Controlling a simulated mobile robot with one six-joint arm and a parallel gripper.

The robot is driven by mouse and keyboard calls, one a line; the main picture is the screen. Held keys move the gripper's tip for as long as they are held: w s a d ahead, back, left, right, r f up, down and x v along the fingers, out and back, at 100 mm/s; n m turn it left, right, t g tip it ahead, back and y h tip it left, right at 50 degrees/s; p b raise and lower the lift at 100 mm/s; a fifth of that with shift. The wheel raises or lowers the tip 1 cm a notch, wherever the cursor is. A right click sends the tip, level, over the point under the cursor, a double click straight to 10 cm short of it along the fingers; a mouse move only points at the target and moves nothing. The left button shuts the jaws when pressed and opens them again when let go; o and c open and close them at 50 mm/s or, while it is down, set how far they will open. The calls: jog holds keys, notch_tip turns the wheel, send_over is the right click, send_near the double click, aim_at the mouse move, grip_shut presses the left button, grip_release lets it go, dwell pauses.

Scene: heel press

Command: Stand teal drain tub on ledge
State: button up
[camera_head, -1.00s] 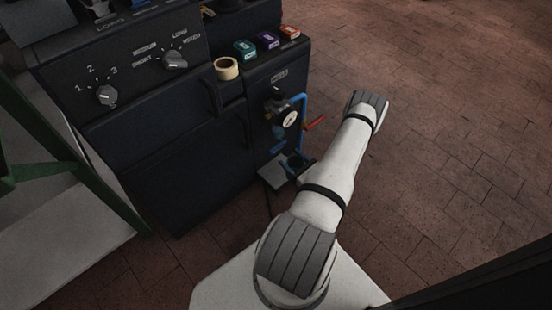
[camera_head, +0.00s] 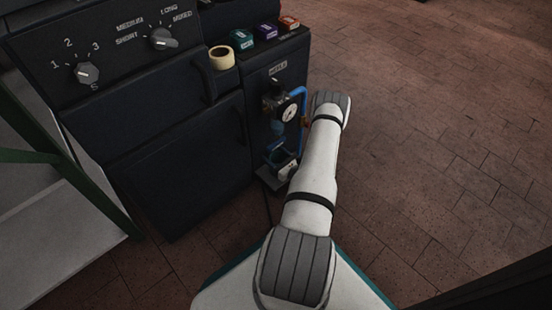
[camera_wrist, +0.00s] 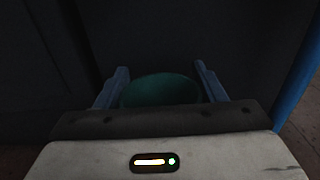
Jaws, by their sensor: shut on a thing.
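The teal drain tub (camera_wrist: 160,90) shows as a rounded teal shape between the two blue fingers in the wrist view. My gripper (camera_wrist: 163,84) is shut on it, with a finger at either side. The tub's lower part is hidden behind the gripper body. In the head view my arm reaches to the machine's lower front, and its white end shows beside the blue pipe. I cannot make out the tub clearly there. A small grey ledge (camera_head: 265,178) juts from the foot of the machine, partly hidden. I cannot tell whether the tub touches it.
The dark machine (camera_head: 180,160) fills the left and centre. A tape roll (camera_head: 222,57) and several small boxes lie on top. A green-framed stand (camera_head: 60,160) is at left. The brick floor at right is clear.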

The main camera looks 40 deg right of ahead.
jog(key=shift+w, duration=0.1)
jog(key=o, duration=0.5)
jog(key=shift+f, duration=0.15)
jog(key=o, duration=0.4)
jog(key=shift+o, duration=0.2)
jog(key=shift+s+r, duration=0.2)
jog(key=shift+r, duration=0.05)
jog(key=s+p, duration=0.4)
jog(key=s, duration=0.7)
jog(key=shift+s+d, duration=0.35)
jog(key=shift+d, duration=0.1)
jog(key=shift+f, duration=0.1)
